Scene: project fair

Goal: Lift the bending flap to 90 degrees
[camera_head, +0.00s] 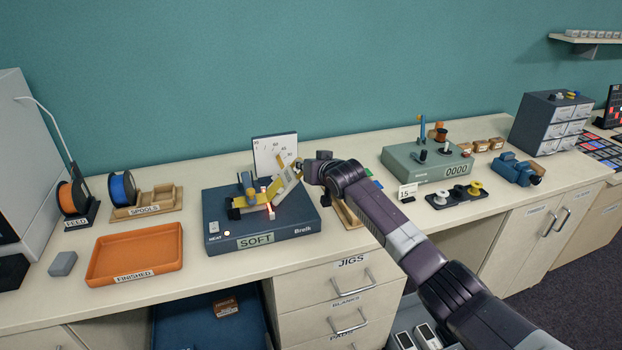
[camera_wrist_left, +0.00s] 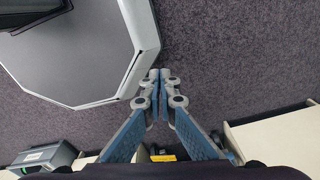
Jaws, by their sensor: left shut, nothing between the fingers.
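The bender is a dark blue box (camera_head: 262,240) with a SOFT label, at the middle of the bench in the head view. Its yellow bending flap (camera_head: 287,188) is tilted up to the right, in front of a white angle scale (camera_head: 275,150). A glowing orange spot shows by the hinge. My right gripper (camera_head: 308,169) is at the flap's upper right end, close to or touching it; its fingers are too small to tell open or shut. My left gripper (camera_wrist_left: 159,77) is shut and empty over the dark carpet in the left wrist view.
An orange FINISHED tray (camera_head: 135,253) and a spool rack (camera_head: 146,203) are left of the bender. A green counter box (camera_head: 425,162) stands to the right, with a small 15 card (camera_head: 407,192) before it. Bare bench lies along the front edge.

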